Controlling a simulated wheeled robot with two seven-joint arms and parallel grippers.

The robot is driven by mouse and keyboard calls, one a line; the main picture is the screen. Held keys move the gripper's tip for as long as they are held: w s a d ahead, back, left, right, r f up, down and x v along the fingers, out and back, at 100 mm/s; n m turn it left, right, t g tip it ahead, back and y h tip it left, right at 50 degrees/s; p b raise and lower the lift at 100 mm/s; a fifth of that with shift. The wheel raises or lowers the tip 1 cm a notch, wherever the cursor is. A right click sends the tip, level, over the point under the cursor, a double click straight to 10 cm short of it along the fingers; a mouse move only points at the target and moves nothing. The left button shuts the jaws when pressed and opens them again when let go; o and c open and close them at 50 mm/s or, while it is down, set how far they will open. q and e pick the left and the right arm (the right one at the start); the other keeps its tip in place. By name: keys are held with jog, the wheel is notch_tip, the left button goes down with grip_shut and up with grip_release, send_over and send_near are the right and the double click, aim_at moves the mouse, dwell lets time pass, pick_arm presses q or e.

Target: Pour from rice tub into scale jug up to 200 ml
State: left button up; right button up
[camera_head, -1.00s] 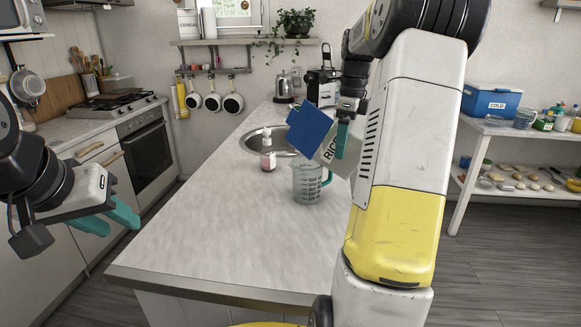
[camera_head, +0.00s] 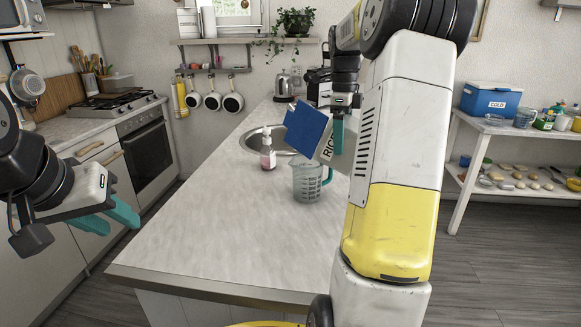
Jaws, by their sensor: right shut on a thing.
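The rice tub (camera_head: 328,148) is a pale box lettered "RIC" with a blue lid or top face (camera_head: 306,129). It is tilted, its blue side toward the left. My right gripper (camera_head: 338,137) is shut on it and holds it above the scale jug, a little behind or over it. The scale jug (camera_head: 306,183) is clear with dark markings and a teal handle, upright on the counter. No stream of rice shows, and the jug's fill level is too small to tell. My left gripper (camera_head: 110,220) is open and empty at the left, off the counter.
A soap bottle (camera_head: 268,150) stands by the sink (camera_head: 248,140), left of the jug. The near part of the counter (camera_head: 225,240) is clear. A kettle (camera_head: 282,87) and coffee machine stand at the back. A blue cold box (camera_head: 491,100) sits on the right shelf.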

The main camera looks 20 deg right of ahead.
jog(key=shift+w+a+r+h, duration=0.25)
jog(key=shift+a+h, duration=0.05)
jog(key=shift+w+a+r+g, duration=0.1)
jog(key=shift+g, duration=0.2)
jog(key=shift+w+a+r+g+h+p, duration=0.3)
jog(key=shift+w+a+h+p, duration=0.2)
jog(key=shift+a, duration=0.1)
dwell(1.0)
jog(key=shift+w+a+f+g+h, duration=0.15)
jog(key=shift+a+f+g+h, duration=0.15)
jog(key=shift+h, duration=0.1)
dwell(1.1)
jog(key=shift+d, duration=0.1)
